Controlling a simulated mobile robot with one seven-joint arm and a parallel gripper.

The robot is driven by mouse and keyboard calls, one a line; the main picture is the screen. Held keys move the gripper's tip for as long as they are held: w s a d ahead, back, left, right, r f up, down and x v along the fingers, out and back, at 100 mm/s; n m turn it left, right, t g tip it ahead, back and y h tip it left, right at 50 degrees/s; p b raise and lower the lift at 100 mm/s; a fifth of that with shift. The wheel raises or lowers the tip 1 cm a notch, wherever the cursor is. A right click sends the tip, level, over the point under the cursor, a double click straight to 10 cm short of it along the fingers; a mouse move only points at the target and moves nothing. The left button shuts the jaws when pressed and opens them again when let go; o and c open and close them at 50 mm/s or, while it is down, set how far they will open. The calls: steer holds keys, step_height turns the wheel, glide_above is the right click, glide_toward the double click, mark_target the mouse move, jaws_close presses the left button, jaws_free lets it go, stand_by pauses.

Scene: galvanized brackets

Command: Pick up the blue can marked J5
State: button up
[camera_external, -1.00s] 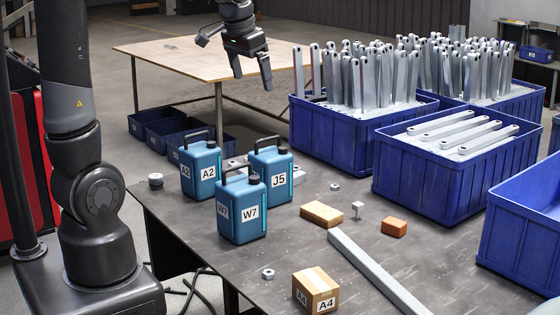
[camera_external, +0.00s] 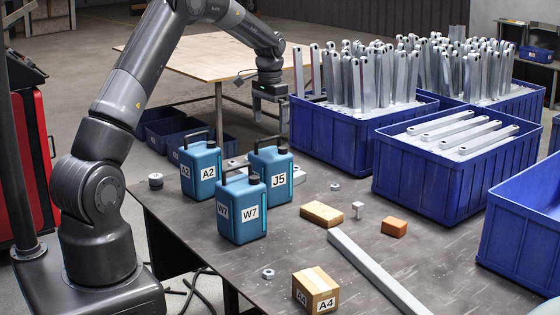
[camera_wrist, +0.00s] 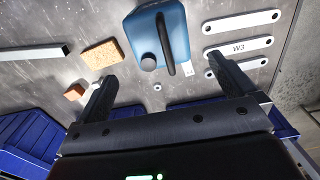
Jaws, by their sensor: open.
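The blue can marked J5 (camera_external: 282,168) stands upright on the dark table in the external view, behind the can marked W7 (camera_external: 240,225) and right of the can marked A2 (camera_external: 202,180). Its lower left is partly hidden by W7. My gripper (camera_external: 270,122) is open and empty above and behind J5, clear of it. In the wrist view, a blue can (camera_wrist: 172,25) with a dark handle and cap shows from above, beyond the gap between the fingertips. It appears to be J5, though its marking cannot be read there.
Flat brackets (camera_wrist: 240,44) lie beside the can, one marked W3. A sponge (camera_external: 321,214), an orange block (camera_external: 393,227), a long bar (camera_external: 370,270) and a box marked A4 (camera_external: 316,290) lie on the table. Blue crates (camera_external: 425,185) of brackets stand at right.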

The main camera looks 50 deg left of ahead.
mark_target(271, 152)
step_height(271, 152, down, 11)
steer(key=shift+f, duration=0.1)
stand_by(0.5)
steer(key=shift+c, duration=0.2)
steer(key=c, duration=1.7)
steer(key=shift+r, duration=0.2)
